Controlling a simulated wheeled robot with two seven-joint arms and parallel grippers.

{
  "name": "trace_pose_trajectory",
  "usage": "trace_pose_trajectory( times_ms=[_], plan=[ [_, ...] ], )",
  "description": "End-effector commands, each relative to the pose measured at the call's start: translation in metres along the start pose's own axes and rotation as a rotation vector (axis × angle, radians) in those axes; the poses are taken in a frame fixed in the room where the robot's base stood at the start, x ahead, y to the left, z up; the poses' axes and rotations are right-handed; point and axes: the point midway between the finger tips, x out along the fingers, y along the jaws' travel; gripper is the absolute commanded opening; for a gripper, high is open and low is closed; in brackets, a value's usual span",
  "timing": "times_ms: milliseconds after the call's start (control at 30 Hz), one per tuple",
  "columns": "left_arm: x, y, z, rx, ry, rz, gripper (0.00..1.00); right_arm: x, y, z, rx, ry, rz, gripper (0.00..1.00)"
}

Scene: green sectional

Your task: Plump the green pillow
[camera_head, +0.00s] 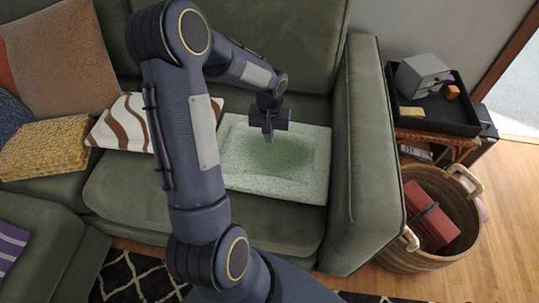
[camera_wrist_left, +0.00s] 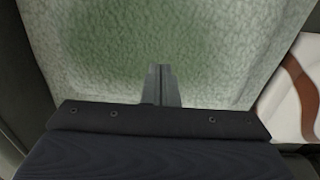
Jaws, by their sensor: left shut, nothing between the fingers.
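The green pillow (camera_head: 302,178) lies flat on the right seat of the green sofa, against the right armrest. It is pale green with a darker green patch in its middle. My left gripper (camera_head: 268,136) is above the pillow's far part, pointing down, with its fingers shut and empty. In the left wrist view the shut fingers (camera_wrist_left: 161,84) show against the textured pillow (camera_wrist_left: 225,50); I cannot tell whether they touch it. My right gripper is not in view.
A brown-and-white striped pillow (camera_head: 121,124) lies left of the green one. A yellow folded blanket (camera_head: 45,148) and a brown pillow (camera_head: 60,55) are farther left. The sofa's armrest (camera_head: 362,150) stands at the right, with a black tray (camera_head: 458,118) and a wicker basket (camera_head: 400,258) beyond it.

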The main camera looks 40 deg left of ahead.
Motion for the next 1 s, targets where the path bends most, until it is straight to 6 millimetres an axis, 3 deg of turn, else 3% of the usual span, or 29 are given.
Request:
trace_pose_trajectory(
  times_ms=[1000],
  plan=[
    [0.0085, 0.0005, 0.0007, 0.0, -0.002, 0.001, 0.0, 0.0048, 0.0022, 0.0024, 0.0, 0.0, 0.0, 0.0]
  ],
)
